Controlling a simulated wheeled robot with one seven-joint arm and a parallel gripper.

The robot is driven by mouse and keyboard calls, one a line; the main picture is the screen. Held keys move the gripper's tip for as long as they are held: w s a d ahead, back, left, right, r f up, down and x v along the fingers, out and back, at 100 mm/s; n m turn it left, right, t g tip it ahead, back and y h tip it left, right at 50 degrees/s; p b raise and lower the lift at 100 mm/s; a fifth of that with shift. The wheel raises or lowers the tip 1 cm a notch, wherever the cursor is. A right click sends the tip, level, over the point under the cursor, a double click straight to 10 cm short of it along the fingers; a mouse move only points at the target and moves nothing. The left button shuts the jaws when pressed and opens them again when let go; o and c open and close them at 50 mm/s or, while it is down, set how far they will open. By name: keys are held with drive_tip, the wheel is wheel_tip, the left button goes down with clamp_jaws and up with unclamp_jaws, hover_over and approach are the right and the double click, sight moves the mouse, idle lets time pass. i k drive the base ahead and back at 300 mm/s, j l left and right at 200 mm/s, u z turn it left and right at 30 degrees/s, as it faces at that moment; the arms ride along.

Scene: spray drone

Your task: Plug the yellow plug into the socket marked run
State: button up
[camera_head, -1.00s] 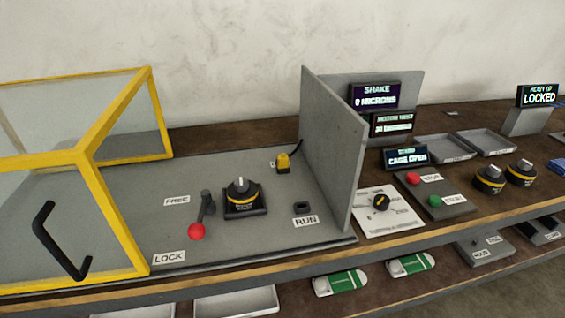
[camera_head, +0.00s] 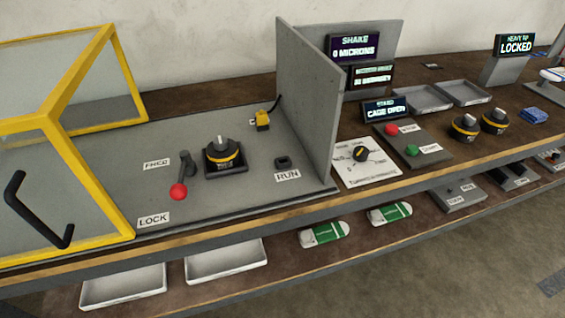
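The yellow plug (camera_head: 262,121) stands on the grey base plate near the upright grey panel, with a black cable running from its top toward the panel. A label beside it is mostly hidden. The dark socket (camera_head: 283,162) sits nearer the front of the plate, with the RUN label (camera_head: 287,176) just in front of it. The socket looks empty, and the plug is apart from it, farther back. My gripper is not in view.
A yellow-framed clear cage (camera_head: 62,110) stands at the left. A red-knobbed lever (camera_head: 180,186) and a black-and-yellow motor unit (camera_head: 223,154) are left of the socket. The grey panel (camera_head: 310,100) rises right of plug and socket. A screen (camera_head: 385,110) reads CAGE OPEN.

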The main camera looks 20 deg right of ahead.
sight(262, 115)
drive_tip(key=i+j, duration=0.15)
drive_tip(key=j, duration=0.25)
drive_tip(key=i+j, duration=0.1)
drive_tip(key=j, duration=0.25)
drive_tip(key=i+j, duration=0.15)
drive_tip(key=j, duration=0.25)
drive_tip(key=i+j, duration=0.1)
drive_tip(key=j, duration=0.3)
drive_tip(key=i+j, duration=0.15)
drive_tip(key=j, duration=0.25)
drive_tip(key=i+j, duration=0.1)
drive_tip(key=j, duration=0.25)
drive_tip(key=i+j, duration=0.15)
drive_tip(key=j, duration=0.25)
drive_tip(key=i+j, duration=0.1)
drive_tip(key=j, duration=0.3)
drive_tip(key=z, duration=1.75)
drive_tip(key=j+z, duration=0.2)
